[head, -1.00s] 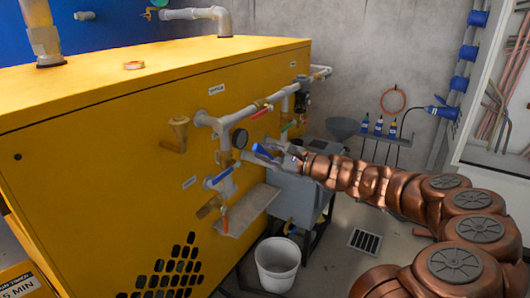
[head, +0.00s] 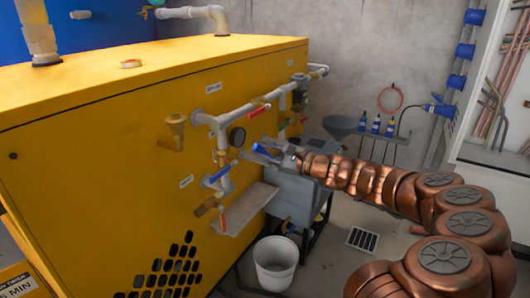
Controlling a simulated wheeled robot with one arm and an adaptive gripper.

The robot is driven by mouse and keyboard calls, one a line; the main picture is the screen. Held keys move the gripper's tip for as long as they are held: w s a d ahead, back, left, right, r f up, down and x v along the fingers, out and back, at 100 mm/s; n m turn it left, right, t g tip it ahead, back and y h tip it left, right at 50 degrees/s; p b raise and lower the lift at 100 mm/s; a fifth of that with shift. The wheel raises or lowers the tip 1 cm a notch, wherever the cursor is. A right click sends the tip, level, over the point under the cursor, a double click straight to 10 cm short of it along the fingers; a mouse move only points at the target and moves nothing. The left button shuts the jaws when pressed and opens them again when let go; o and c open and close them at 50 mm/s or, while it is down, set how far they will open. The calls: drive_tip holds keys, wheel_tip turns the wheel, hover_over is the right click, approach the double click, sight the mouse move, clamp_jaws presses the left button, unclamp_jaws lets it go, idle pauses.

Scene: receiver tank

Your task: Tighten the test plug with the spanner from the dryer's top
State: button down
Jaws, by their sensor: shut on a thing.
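My gripper (head: 272,151) is at the end of the copper-coloured arm, in front of the yellow dryer's right end. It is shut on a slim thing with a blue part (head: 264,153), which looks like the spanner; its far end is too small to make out. It lies just right of and below the round gauge (head: 237,137). The dryer (head: 100,150) has grey pipework on its front. A small brass fitting (head: 222,157) left of the gripper may be the test plug, but I cannot tell. I cannot see whether the spanner touches any fitting.
A blue-lever valve (head: 216,175) and a red lever (head: 259,110) stick out from the pipes. A small ledge (head: 248,209) juts out below. A white bucket (head: 275,262) stands on the floor.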

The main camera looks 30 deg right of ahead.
drive_tip(key=shift+w+d+f, duration=0.15)
drive_tip(key=shift+d+f, duration=0.05)
idle(0.4)
drive_tip(key=w+d+r+m, duration=0.1)
drive_tip(key=w+d+m, duration=0.3)
drive_tip(key=d+m, duration=0.2)
drive_tip(key=w+d+r+m, duration=0.1)
drive_tip(key=w+d+m, duration=0.4)
drive_tip(key=d+m, duration=0.2)
drive_tip(key=shift+d+r+m+y, duration=0.25)
drive_tip(key=shift+d+m+y, duration=0.05)
drive_tip(key=shift+d, duration=0.75)
drive_tip(key=shift+a+r, duration=0.1)
drive_tip(key=shift+r, duration=0.15)
idle(0.4)
drive_tip(key=shift+s+a+r+n, duration=0.25)
drive_tip(key=shift+s+a+n, duration=0.05)
drive_tip(key=shift+a+n, duration=0.25)
drive_tip(key=shift+s+a+r+n, duration=0.2)
drive_tip(key=shift+s+a+n, duration=0.1)
drive_tip(key=shift+a+n, duration=0.2)
drive_tip(key=shift+s, duration=0.1)
